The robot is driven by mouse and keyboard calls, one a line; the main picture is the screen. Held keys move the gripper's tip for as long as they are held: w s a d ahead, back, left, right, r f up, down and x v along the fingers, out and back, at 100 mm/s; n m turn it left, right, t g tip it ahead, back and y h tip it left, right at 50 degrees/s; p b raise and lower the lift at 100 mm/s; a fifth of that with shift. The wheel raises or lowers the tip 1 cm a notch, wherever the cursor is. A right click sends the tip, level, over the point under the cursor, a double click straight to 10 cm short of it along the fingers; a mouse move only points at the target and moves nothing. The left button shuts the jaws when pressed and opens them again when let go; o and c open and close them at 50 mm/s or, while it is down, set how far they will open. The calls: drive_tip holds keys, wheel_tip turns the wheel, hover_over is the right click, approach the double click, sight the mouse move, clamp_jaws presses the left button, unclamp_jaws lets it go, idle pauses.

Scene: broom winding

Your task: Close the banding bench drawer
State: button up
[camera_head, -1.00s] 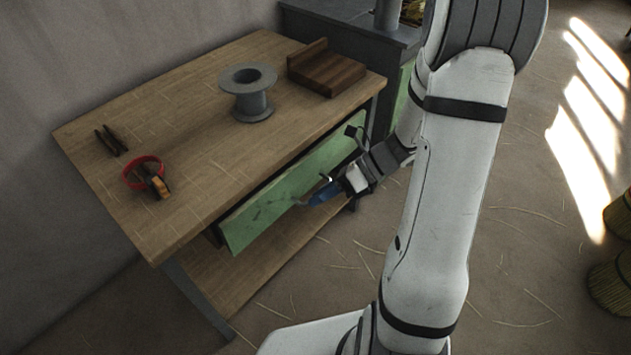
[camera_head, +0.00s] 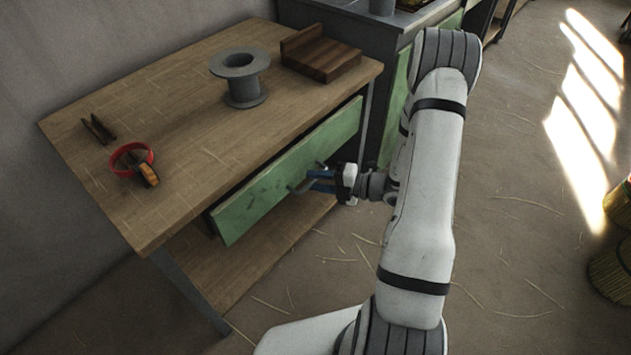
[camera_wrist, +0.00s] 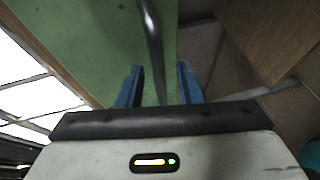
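The banding bench (camera_head: 170,220) is a wooden table with a green drawer front (camera_head: 255,203) on its near side. The drawer front stands slightly proud of the bench, with a dark gap behind its left end. My gripper (camera_head: 318,181) is at the middle of the drawer front. Its two blue fingers are apart. In the wrist view, the metal handle bar (camera_wrist: 152,45) passes between the fingertips of my gripper (camera_wrist: 160,85), with room visible on both sides. Contact with the handle cannot be told.
On the bench top are a grey spool (camera_head: 240,78), a wooden block (camera_head: 320,60), a red ring-shaped item (camera_head: 131,158) and a small dark item (camera_head: 98,129). A lower wooden shelf (camera_head: 215,275) lies under the drawer. Brooms (camera_head: 612,265) stand at right. Straw litters the open floor.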

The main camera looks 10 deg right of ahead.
drive_tip(key=shift+x, duration=0.75)
drive_tip(key=shift+c, duration=0.5)
clamp_jaws()
